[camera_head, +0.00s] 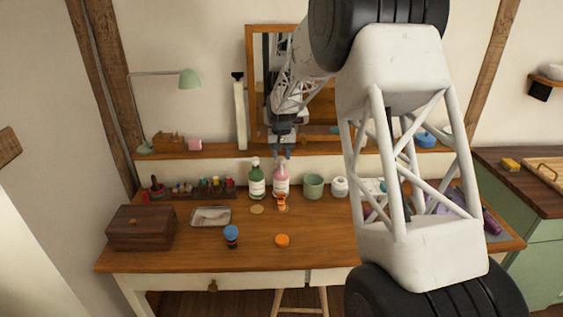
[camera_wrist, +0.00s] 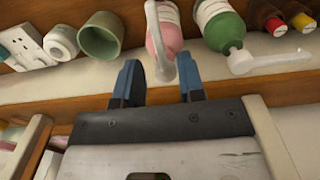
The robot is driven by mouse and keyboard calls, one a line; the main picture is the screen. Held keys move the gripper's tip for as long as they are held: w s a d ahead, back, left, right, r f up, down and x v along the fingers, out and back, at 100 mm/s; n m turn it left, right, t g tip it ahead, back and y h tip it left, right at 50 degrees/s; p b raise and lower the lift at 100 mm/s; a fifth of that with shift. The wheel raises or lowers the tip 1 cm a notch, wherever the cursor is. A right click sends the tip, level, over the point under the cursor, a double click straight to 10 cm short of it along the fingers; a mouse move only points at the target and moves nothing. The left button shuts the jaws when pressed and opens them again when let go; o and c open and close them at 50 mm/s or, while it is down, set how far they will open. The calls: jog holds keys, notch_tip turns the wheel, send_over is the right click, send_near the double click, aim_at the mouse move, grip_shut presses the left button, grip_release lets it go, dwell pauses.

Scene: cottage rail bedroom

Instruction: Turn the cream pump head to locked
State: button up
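My gripper (camera_head: 283,153) points down above the back of the desk. Its two blue fingers (camera_wrist: 158,82) are apart with nothing gripped between them. A pink bottle (camera_head: 281,184) with a white label stands just below. In the wrist view, its cream-white pump head (camera_wrist: 158,42) reaches toward the gap between the fingertips, and no contact is clear. A green bottle (camera_head: 257,184) stands to the left of the pink one in the head view. Its white pump (camera_wrist: 240,60) points sideways in the wrist view. The lock state of either pump cannot be told.
A green cup (camera_head: 313,186) and white roll (camera_head: 340,187) stand right of the bottles. A mirror (camera_head: 251,90) and shelf (camera_head: 200,153) are close behind. A tray (camera_head: 211,216), blue-topped jar (camera_head: 232,237) and orange lid (camera_head: 282,241) lie in front.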

aim_at(282, 165)
jog(key=shift+f, duration=1.5)
grip_shut()
